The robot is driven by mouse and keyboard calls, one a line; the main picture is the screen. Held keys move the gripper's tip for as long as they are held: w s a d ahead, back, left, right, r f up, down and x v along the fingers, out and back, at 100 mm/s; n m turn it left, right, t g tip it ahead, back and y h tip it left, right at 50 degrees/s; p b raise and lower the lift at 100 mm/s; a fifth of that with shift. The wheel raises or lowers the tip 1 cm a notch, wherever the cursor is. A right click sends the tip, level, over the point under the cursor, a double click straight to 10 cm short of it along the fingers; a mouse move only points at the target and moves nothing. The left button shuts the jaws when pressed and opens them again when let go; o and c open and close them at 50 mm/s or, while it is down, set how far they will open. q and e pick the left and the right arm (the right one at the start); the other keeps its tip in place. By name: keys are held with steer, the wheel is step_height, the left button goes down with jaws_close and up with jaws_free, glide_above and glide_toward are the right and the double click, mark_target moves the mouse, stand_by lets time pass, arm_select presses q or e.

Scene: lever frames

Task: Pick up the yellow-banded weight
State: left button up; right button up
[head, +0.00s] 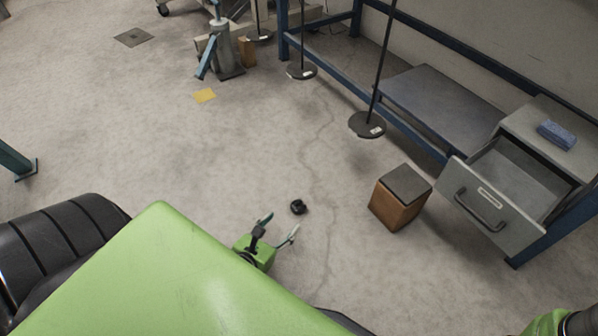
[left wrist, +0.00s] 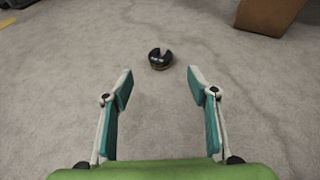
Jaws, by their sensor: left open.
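A small dark slotted weight (head: 298,207) lies on the concrete floor near the middle of the head view. It also shows in the left wrist view (left wrist: 159,61), with its slot facing up and away and a thin brownish-yellow edge low on its side. The colour of any band is hard to make out. My left gripper (head: 281,224) is open and empty, just short of the weight. In the left wrist view, the weight is centred beyond the spread fingertips (left wrist: 159,82), apart from them. My right gripper is not in view.
A wooden block with a dark top (head: 402,197) stands right of the weight. Beyond it are an open grey drawer (head: 491,206) and a blue-framed bench. A round black stand base (head: 367,125) is further back. The floor around the weight is clear.

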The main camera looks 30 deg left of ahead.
arm_select(q)
steer(key=b, duration=0.1)
glide_toward(301, 203)
steer(key=shift+w+a+f, duration=0.15)
steer(key=shift+w+f, duration=0.05)
steer(key=shift+w, duration=0.35)
steer(key=b+x, duration=0.2)
steer(key=x, duration=0.3)
steer(key=shift+w+f+b, duration=0.1)
steer(key=shift+b, duration=0.2)
steer(key=c, duration=1.3)
steer(key=shift+o, duration=0.2)
